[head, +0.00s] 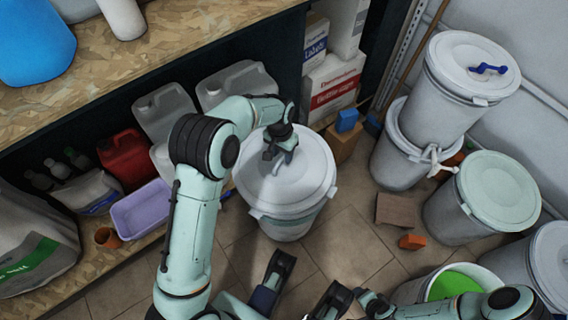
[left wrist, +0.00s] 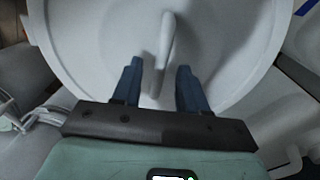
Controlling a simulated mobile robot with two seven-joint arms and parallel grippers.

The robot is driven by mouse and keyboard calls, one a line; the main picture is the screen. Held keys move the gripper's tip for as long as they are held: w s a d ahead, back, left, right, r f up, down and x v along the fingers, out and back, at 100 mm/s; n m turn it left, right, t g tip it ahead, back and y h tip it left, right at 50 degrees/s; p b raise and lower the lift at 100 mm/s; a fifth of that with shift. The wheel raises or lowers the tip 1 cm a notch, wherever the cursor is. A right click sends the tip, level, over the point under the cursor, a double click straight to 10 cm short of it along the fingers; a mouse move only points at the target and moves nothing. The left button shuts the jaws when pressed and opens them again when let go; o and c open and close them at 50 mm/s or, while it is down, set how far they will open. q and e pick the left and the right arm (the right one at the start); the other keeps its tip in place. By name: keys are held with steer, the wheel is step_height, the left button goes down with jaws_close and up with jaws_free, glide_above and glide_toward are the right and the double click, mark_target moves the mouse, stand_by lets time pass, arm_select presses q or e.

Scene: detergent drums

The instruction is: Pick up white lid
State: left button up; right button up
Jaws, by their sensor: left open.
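The white lid (head: 312,168) sits on a white drum (head: 286,226) near the middle of the head view. A raised light handle stands up from the lid; in the left wrist view the handle (left wrist: 163,50) shows between my fingers. My left gripper (head: 280,150) points down over the lid. It is open, with its two blue fingers (left wrist: 157,85) on either side of the handle, apart from each other. The lid (left wrist: 85,45) fills most of the wrist view. Dark parts of my right arm's end (head: 308,285) show low in the head view; its jaw state is unclear.
Stacked white drums (head: 408,148) stand at the right, beside a drum with a pale green lid (head: 500,190). An open drum with green contents (head: 455,284) is at lower right. A shelf with a red jug (head: 125,158) and a lilac tub (head: 142,210) borders the left.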

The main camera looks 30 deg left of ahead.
arm_select(q)
steer(key=shift+f, duration=0.45)
steer(key=shift+r, duration=0.1)
jaws_close()
stand_by(1.0)
